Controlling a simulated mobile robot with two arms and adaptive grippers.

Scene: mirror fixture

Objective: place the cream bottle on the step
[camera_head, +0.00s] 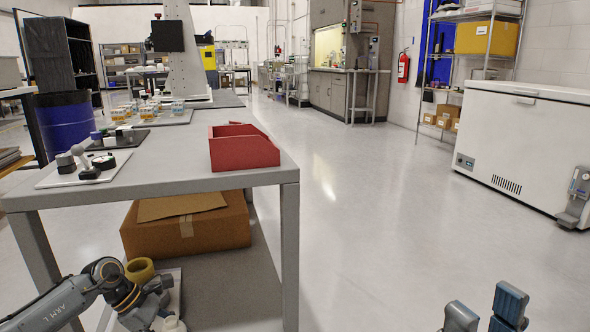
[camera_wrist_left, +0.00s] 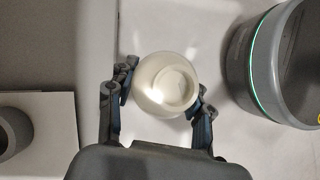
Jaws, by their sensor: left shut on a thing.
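The cream bottle (camera_wrist_left: 165,84) is round and glossy, with a circular end facing the camera in the left wrist view. My left gripper (camera_wrist_left: 160,100) is shut on it, one finger on each side. In the head view only a pale part of the bottle (camera_head: 173,325) shows at the bottom edge, below my left gripper (camera_head: 158,304), beside the grey table's lower shelf. My right gripper (camera_head: 485,312) is open and empty at the bottom right, over the floor. I cannot tell for certain which surface is the step.
The grey table (camera_head: 180,180) bears a red bin (camera_head: 243,153) and small fixtures. A cardboard box (camera_head: 185,232) sits on its lower shelf (camera_head: 235,295). An ochre ring (camera_head: 140,270) is close to my left wrist. Floor right of the table is clear up to a white freezer (camera_head: 530,140).

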